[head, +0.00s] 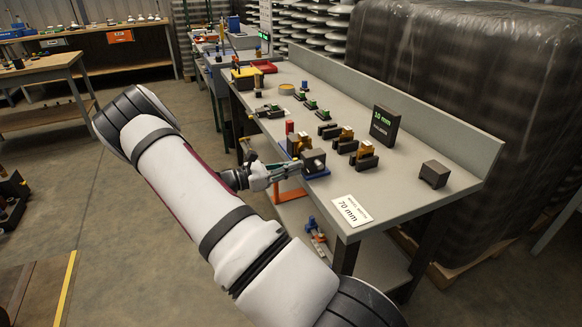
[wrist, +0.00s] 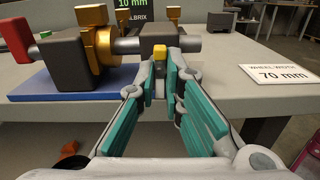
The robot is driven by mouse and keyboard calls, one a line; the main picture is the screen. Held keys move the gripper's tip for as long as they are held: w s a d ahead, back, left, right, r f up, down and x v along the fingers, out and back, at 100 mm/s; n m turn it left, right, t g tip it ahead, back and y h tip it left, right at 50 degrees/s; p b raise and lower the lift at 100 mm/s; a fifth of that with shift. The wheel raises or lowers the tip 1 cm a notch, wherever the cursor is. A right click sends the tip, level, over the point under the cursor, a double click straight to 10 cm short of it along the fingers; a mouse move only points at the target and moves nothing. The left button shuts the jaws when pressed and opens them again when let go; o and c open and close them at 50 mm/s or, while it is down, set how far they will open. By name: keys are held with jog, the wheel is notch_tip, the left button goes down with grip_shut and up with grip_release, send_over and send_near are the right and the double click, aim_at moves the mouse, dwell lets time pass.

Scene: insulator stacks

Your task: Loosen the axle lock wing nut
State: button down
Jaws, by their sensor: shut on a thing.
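The axle fixture stands on a blue base plate (wrist: 70,82) near the front edge of the workbench. Its steel axle (wrist: 128,46) runs through a gold collar (wrist: 97,46) and dark grey blocks. A small yellow wing nut (wrist: 159,56) sits on the front of the right grey block (wrist: 160,38). My gripper (wrist: 160,68) has teal-padded fingers, and its tips are closed on the wing nut from the front. In the head view my gripper (head: 285,172) reaches the fixture (head: 314,161) from the left; the wing nut cannot be made out there.
A red handle piece (wrist: 14,38) is at the axle's left end. A white "70 mm" card (head: 351,211) lies right of the fixture. Dark blocks with gold parts (head: 346,146) and a "10 mm" sign (head: 384,126) stand behind.

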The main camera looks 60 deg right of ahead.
jog(key=shift+s+d+r+n, duration=0.1)
jog(key=shift+d+n, duration=0.05)
jog(key=shift+n, duration=0.45)
jog(key=c, duration=1.7)
grip_release()
jog(key=v, duration=1.2)
